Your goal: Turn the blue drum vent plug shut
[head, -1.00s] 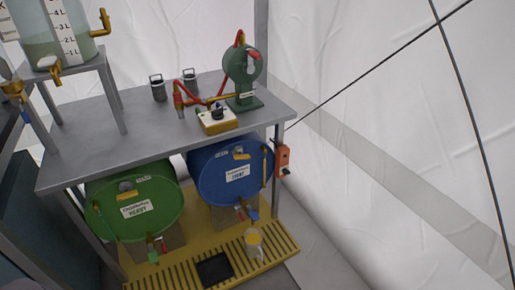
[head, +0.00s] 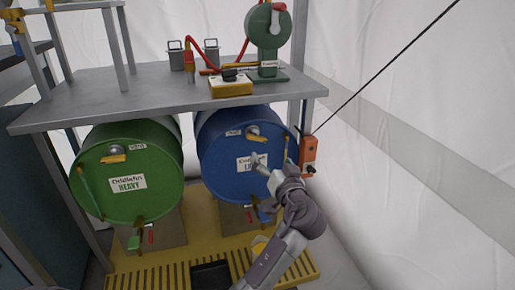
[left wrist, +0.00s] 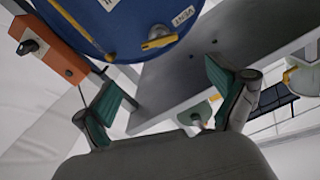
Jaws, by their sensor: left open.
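The blue drum (head: 220,165) lies on its side under the metal table, its round end facing me. Its vent plug (head: 253,130) is a grey round cap with a yellow handle, near the top of that face. The handle looks roughly level. In the left wrist view the vent plug (left wrist: 158,37) shows beyond the fingers, beside a "VENT" label. My left gripper (head: 264,163) is open and empty, in front of the drum face, below and slightly right of the plug. It appears apart from the plug and covers part of the drum's label. My right gripper is not in view.
A green drum (head: 125,190) lies at left. An orange box (head: 308,153) hangs by the right table leg. The metal table (head: 130,105) above carries a green reel device (head: 265,35) and a yellow box (head: 231,88). A yellow slatted platform (head: 150,277) lies below.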

